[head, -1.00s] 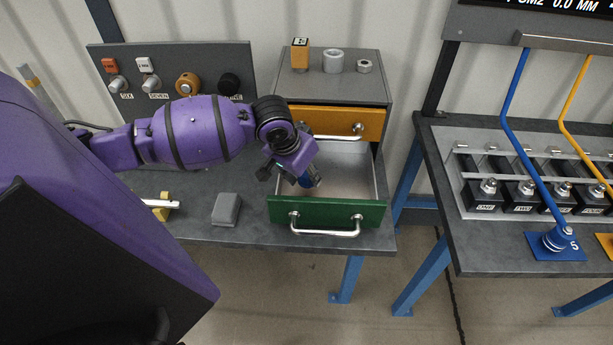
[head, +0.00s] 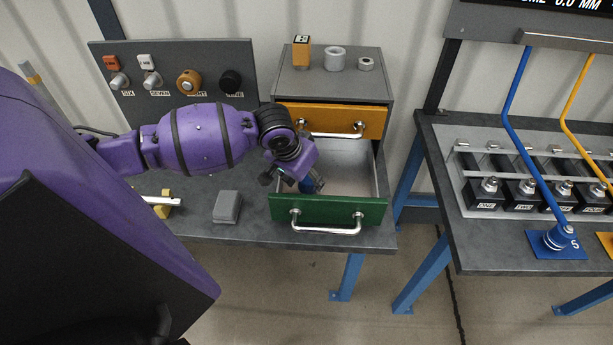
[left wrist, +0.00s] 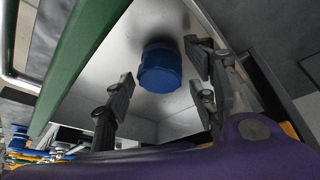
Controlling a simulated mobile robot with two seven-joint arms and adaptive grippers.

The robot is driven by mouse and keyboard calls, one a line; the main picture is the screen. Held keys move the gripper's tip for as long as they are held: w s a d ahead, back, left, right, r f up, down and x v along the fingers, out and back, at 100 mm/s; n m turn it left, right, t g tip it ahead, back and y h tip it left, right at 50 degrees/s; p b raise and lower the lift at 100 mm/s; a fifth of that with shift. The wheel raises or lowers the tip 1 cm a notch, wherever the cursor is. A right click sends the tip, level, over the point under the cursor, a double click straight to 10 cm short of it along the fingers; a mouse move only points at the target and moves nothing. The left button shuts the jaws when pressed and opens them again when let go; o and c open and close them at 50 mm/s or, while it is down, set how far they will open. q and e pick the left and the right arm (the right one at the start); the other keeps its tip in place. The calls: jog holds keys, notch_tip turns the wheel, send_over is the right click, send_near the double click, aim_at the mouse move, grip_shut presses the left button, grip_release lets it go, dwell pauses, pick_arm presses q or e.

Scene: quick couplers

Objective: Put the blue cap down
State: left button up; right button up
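The blue cap (left wrist: 160,68) sits on the pale floor of the open green-fronted drawer (left wrist: 98,62), between the spread fingers of my left gripper (left wrist: 160,76). In the left wrist view gaps show between the cap and both fingers. In the head view my left gripper (head: 312,186) reaches down into the drawer (head: 330,210) near its left side, and only a small part of the cap (head: 306,186) shows. My right gripper is not in view.
A closed orange-fronted drawer (head: 345,122) is above the open one. An orange block (head: 301,52), a grey ring (head: 334,59) and a nut (head: 366,64) stand on top. A grey block (head: 227,207) lies on the bench to the left. The drawer's right side is clear.

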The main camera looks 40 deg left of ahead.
pick_arm(q)
jog(key=shift+r, duration=0.5)
jog(key=p+v, duration=0.1)
jog(key=v, duration=1.1)
jog(key=shift+p, duration=0.3)
jog(key=shift+r, duration=0.1)
